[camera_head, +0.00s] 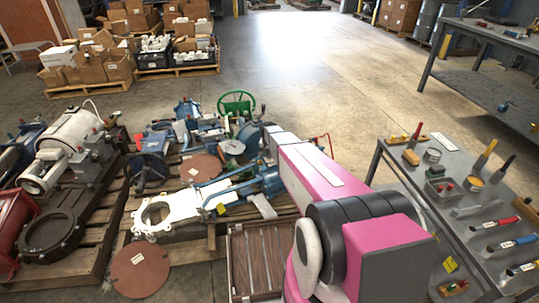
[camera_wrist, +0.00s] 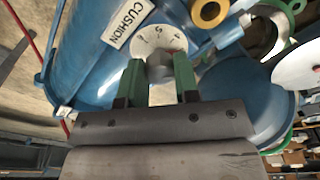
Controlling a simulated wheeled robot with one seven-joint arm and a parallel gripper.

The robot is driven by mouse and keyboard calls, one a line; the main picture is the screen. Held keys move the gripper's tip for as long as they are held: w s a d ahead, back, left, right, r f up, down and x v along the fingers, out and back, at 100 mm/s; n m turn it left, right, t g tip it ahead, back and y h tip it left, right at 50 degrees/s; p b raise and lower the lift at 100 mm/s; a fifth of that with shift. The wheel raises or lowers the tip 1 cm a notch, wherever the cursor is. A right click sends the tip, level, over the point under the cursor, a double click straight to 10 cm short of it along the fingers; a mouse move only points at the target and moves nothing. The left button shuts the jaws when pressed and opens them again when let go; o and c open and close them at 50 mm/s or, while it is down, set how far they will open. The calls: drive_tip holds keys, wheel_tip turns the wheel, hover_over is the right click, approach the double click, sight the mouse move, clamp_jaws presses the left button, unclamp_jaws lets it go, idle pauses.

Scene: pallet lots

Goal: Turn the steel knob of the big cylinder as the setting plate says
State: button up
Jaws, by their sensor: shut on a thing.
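In the wrist view, the big blue cylinder (camera_wrist: 95,60) fills the upper left and bears a white label (camera_wrist: 128,22) reading "CUSHION". A white dial (camera_wrist: 158,38) with numbers surrounds the small grey steel knob (camera_wrist: 160,66). My gripper (camera_wrist: 160,76) has its two green fingers on either side of the knob, shut on it. The knob's pointer and exact setting cannot be made out. In the head view, a blue cylinder (camera_head: 235,188) lies on the pallet, partly behind my pink arm, which hides the gripper. I cannot pick out a setting plate in either view.
Blue machine parts and a green handwheel (camera_head: 237,103) crowd the pallet. A white flange (camera_head: 160,228) lies in front. A grey table (camera_head: 400,172) with tools stands at right. A brass ring (camera_wrist: 209,13) is near the gripper. Open floor lies beyond.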

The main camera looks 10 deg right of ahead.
sight(269, 156)
idle(0.3)
drive_tip(key=o, duration=0.9)
drive_tip(key=shift+r, duration=0.1)
drive_tip(key=r, duration=0.7)
drive_tip(key=s+r, duration=0.1)
drive_tip(key=r, duration=0.2)
drive_tip(key=shift+a+r, duration=0.35)
drive_tip(key=s+r+n, duration=0.1)
drive_tip(key=s+r, duration=0.1)
drive_tip(key=s, duration=0.7)
drive_tip(key=s+r+n, duration=0.1)
drive_tip(key=s+r, duration=0.1)
drive_tip(key=s, duration=0.8)
drive_tip(key=s+r+n+g, duration=0.1)
drive_tip(key=s+r+n, duration=0.1)
drive_tip(key=s, duration=0.8)
drive_tip(key=shift+s+d+y, duration=0.1)
drive_tip(key=shift+d+y, duration=0.3)
